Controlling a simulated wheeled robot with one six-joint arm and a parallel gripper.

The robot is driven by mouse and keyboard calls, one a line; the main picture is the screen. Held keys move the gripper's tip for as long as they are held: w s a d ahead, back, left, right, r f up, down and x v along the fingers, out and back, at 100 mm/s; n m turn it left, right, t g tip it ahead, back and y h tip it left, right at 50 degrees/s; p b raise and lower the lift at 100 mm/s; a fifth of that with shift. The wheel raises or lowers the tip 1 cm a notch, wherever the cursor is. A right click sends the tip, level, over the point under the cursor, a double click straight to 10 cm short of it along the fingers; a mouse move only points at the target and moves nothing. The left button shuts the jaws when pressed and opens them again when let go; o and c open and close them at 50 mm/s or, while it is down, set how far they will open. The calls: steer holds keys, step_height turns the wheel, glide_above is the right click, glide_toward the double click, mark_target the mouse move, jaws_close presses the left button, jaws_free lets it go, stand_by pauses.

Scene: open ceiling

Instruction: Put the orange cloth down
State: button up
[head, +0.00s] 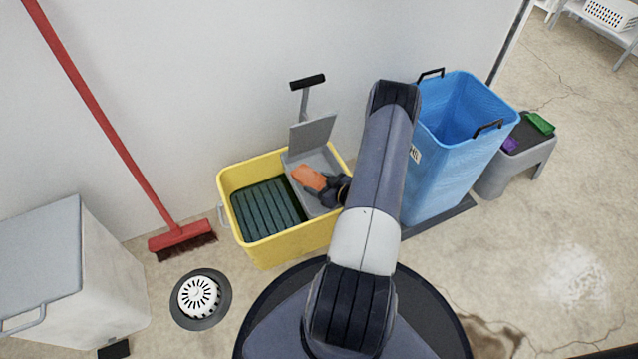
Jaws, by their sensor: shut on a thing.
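The orange cloth (309,179) is in the head view, held in my gripper (325,184). My gripper is shut on the cloth, over the grey wringer (321,160) in the right part of the yellow mop bucket (265,249). The cloth looks folded or bunched. I cannot tell whether it touches the wringer plate below. My own arm hides the bucket's right end and part of the gripper.
A blue bin (433,180) stands right of my arm, beside a grey stool (530,155) with a green and a purple item. A red broom (180,238) leans on the wall. A floor drain (199,297) lies in front. A white cabinet (105,280) stands left.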

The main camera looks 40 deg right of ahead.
steer(key=shift+f, duration=0.3)
steer(key=o, duration=1)
steer(key=shift+c, duration=0.2)
steer(key=shift+r, duration=0.2)
steer(key=shift+r, duration=0.25)
steer(key=p+v, duration=0.4)
steer(key=v, duration=0.8)
steer(key=shift+r, duration=0.3)
